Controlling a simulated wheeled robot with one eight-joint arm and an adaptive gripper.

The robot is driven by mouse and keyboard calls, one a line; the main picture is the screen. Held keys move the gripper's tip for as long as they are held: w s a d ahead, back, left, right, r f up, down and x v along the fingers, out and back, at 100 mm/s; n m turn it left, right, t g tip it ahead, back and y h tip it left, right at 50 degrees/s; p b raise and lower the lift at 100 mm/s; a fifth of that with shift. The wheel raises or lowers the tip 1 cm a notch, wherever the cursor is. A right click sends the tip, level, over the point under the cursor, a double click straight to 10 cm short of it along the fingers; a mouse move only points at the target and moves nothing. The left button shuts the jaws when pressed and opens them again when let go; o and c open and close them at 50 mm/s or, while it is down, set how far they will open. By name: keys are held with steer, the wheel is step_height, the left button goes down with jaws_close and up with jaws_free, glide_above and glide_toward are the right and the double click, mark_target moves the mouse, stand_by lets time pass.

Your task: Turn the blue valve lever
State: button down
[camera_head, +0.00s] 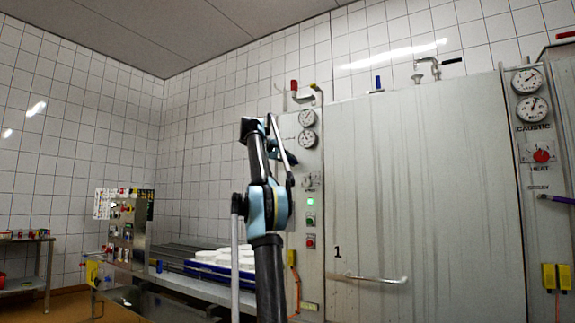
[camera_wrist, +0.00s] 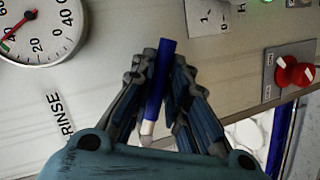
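The blue valve lever (camera_wrist: 160,85) is in the middle of the wrist view, a blue bar with a pale lower end. My gripper (camera_wrist: 160,66) has one dark finger on each side of it. The fingers are drawn close together and look shut on the lever, with no clear gap. The lever runs nearly upright in this picture, slightly tilted. In the head view my arm rises in front of the narrow control panel (camera_head: 309,180); the held lever and the fingertips cannot be made out there.
A gauge (camera_wrist: 38,30), a RINSE label (camera_wrist: 60,114) and a red knob (camera_wrist: 293,72) surround the lever. A large grey door (camera_head: 420,180) with a handle (camera_head: 370,280) stands right of my arm. White moulds (camera_head: 222,257) lie on a conveyor at left. Another blue lever (camera_head: 378,82) stands above the door.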

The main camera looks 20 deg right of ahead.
steer(key=shift+r+n+h, duration=0.3)
steer(key=c, duration=1.6)
jaws_free()
steer(key=v, duration=1.2)
steer(key=s+a+f+g+y, duration=0.1)
steer(key=s+a+f+y, duration=0.3)
steer(key=s+f, duration=1.2)
steer(key=s+a+f+m+g+y, duration=0.1)
steer(key=s+a+f+y, duration=0.4)
steer(key=s+f, duration=1.1)
steer(key=s+a+f+g+y, duration=0.1)
steer(key=s+a+f+y, duration=0.3)
steer(key=s+f, duration=1.3)
steer(key=shift+a+f+y, duration=0.15)
steer(key=shift+a+f, duration=0.4)
steer(key=shift+f, duration=4.2)
steer(key=shift+a+f+y, duration=0.1)
steer(key=shift+a+f, duration=0.45)
steer(key=shift+f, duration=4.2)
steer(key=shift+a+f+y, duration=0.15)
steer(key=shift+a+f, duration=0.4)
steer(key=shift+f, duration=4.2)
